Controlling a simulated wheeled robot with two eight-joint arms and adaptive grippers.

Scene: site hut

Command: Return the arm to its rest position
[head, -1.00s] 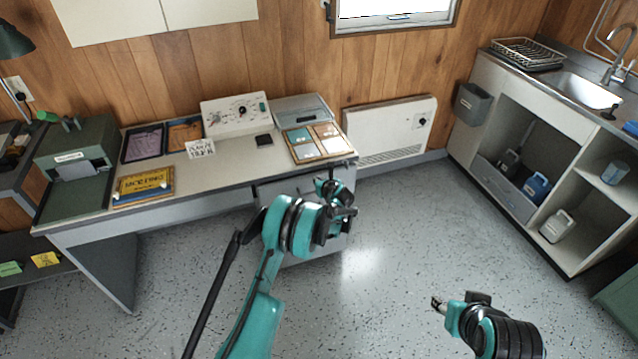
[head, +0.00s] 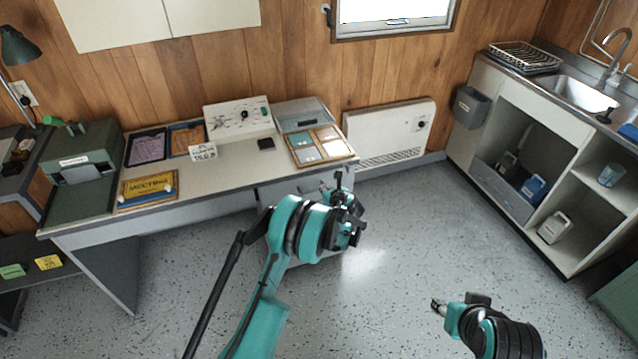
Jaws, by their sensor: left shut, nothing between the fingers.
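My left arm (head: 272,285), teal and black, reaches up from the bottom of the head view. Its left gripper (head: 350,208) is shut and empty. It hangs over the floor in front of the desk's right end and hides part of the drawer unit there. My right arm (head: 505,338) is folded low at the bottom right. Its small dark end (head: 438,305), pointing left over the floor, is too small to tell open from shut.
The desk (head: 240,172) holds a green machine (head: 85,160), a white control box (head: 238,118), a yellow sign (head: 148,187) and a tray of cards (head: 320,145). A sink counter (head: 490,75) stands at the right. The floor (head: 390,250) between is clear.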

